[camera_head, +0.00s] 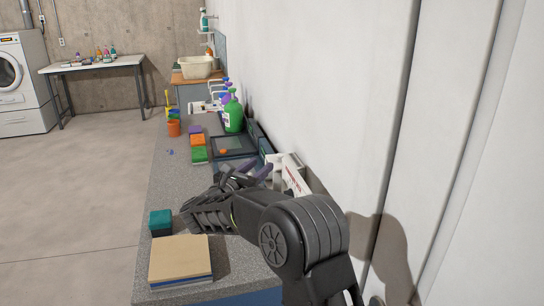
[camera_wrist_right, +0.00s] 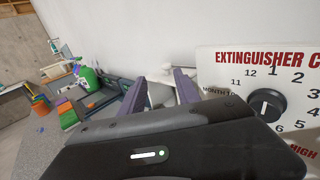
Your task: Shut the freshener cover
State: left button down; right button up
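The likely freshener is a white box (camera_head: 276,160) by the wall at the right side of the counter. A white panel with red lettering (camera_head: 295,179) stands tilted at its near side, apparently its open cover. In the right wrist view, a large white panel (camera_wrist_right: 222,68) reads "EXTINGUISHER C..." and carries a black dial (camera_wrist_right: 266,104) with numbers. My right gripper (camera_head: 255,168) is just left of the panel in the head view. Its two purple fingertips (camera_wrist_right: 158,85) are apart with nothing visible gripped between them. Whether they touch the panel is unclear. My left gripper is out of view.
On the counter (camera_head: 172,190) are a tan-topped block (camera_head: 180,258), a teal block (camera_head: 160,218), coloured sponges (camera_head: 198,142), a dark tray (camera_head: 232,146) and a green bottle (camera_head: 233,115). The wall (camera_head: 310,90) closes off the right. Open floor (camera_head: 75,190) lies left.

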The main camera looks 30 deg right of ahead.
aim_at(271, 156)
jog(key=p+x, duration=0.2)
jog(key=x, duration=0.5)
jog(key=shift+d+r, duration=0.15)
jog(key=shift+d, duration=0.05)
jog(key=shift+w+d, duration=0.1)
jog(key=shift+w, duration=0.05)
grip_shut()
dwell(1.1)
